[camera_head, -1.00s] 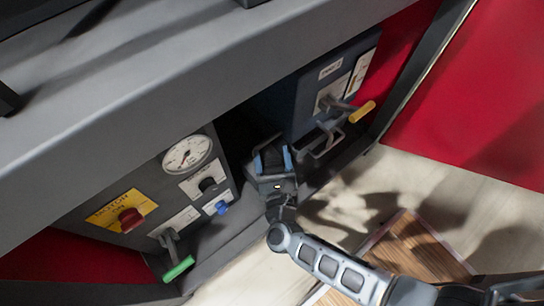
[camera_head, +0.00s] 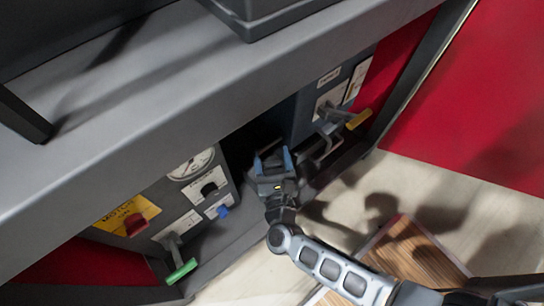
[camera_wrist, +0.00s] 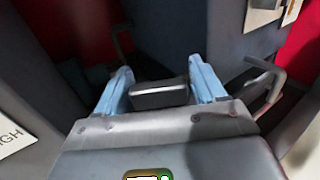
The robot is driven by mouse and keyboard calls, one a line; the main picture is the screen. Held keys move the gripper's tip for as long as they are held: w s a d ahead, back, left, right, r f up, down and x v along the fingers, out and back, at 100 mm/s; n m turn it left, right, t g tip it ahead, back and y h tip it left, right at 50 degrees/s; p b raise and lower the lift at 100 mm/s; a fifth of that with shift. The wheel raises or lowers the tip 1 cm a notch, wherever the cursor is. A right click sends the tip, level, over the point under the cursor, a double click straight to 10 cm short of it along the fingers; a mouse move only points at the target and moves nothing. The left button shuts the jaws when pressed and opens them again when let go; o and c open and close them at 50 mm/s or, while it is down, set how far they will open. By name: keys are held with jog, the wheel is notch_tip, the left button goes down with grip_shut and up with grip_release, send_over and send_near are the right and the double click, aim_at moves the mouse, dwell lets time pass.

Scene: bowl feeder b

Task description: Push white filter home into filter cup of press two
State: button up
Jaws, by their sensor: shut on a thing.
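My gripper (camera_head: 272,160) has two blue fingers and is in the dark gap between two panelled machine units under the grey counter. In the wrist view my gripper (camera_wrist: 160,72) has a dark grey rounded block (camera_wrist: 160,94) between its fingers, and it is shut on that block. I cannot make out a white filter or a filter cup in either view. The right-hand unit (camera_head: 308,108) has a small label, too blurred to read, and a lever with a yellow handle (camera_head: 359,119). A grey wire bracket (camera_wrist: 268,84) stands right of my gripper.
The counter (camera_head: 190,95) overhangs the units and carries a dark box (camera_head: 262,18). The left-hand unit has a gauge (camera_head: 192,163), a red knob (camera_head: 135,224) and a green-handled lever (camera_head: 181,271). A wooden board (camera_head: 410,255) lies on the floor at right.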

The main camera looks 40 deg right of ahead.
notch_tip(320, 180, up, 6)
jog(key=p, duration=0.5)
jog(key=shift+p, duration=0.3)
jog(key=shift+f+b, duration=0.15)
jog(key=shift+b, duration=0.15)
jog(key=shift+f+b, duration=2.85)
jog(key=shift+b, duration=0.3)
jog(key=shift+f+b, duration=0.35)
jog(key=shift+b, duration=0.45)
jog(key=shift+f, duration=0.6)
dwell(2.1)
